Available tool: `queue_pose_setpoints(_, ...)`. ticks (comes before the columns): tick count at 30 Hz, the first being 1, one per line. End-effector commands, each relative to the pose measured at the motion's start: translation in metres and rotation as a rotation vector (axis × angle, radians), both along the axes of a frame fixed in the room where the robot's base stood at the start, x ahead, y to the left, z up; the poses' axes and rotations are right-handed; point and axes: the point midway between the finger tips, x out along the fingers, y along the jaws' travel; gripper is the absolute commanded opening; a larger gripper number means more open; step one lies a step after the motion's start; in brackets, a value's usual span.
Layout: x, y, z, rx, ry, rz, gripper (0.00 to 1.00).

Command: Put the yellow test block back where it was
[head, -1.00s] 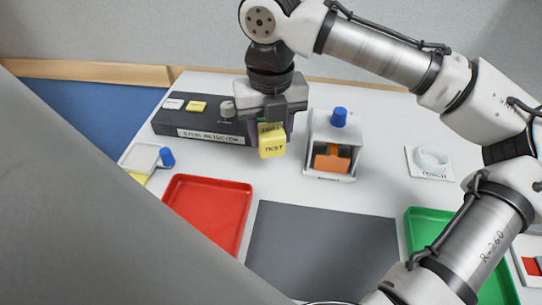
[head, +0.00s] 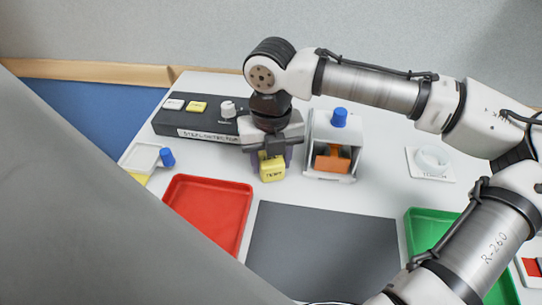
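The yellow test block (head: 272,170) is a small cube with dark lettering on its front. It is between the fingers of my gripper (head: 271,158), which points down and appears shut on it. The block is low over the white table, in front of the right end of the dark control box (head: 200,122) and left of the white open-fronted housing (head: 320,128). I cannot tell whether its underside touches the table. The fingers partly hide its upper part and sides.
The housing has a blue knob (head: 340,117) and an orange part (head: 333,160) inside. A red tray (head: 205,180), a dark grey mat (head: 322,245) and a green tray (head: 425,213) lie nearer. A white ring holder (head: 431,161) is at right. Bare table surrounds the block.

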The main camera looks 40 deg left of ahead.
Motion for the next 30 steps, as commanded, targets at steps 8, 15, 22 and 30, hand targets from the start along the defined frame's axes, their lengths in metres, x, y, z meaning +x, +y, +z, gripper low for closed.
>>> queue_pose_setpoints(8,0.000,0.000,0.001,0.000,-0.001,0.000,0.65)
queue_pose_setpoints(15,0.000,0.000,0.004,0.000,-0.003,-0.001,0.65)
queue_pose_setpoints(22,0.000,0.002,0.046,0.005,0.000,0.002,0.65)
queue_pose_setpoints(30,0.000,0.001,0.101,0.001,0.000,0.002,0.65)
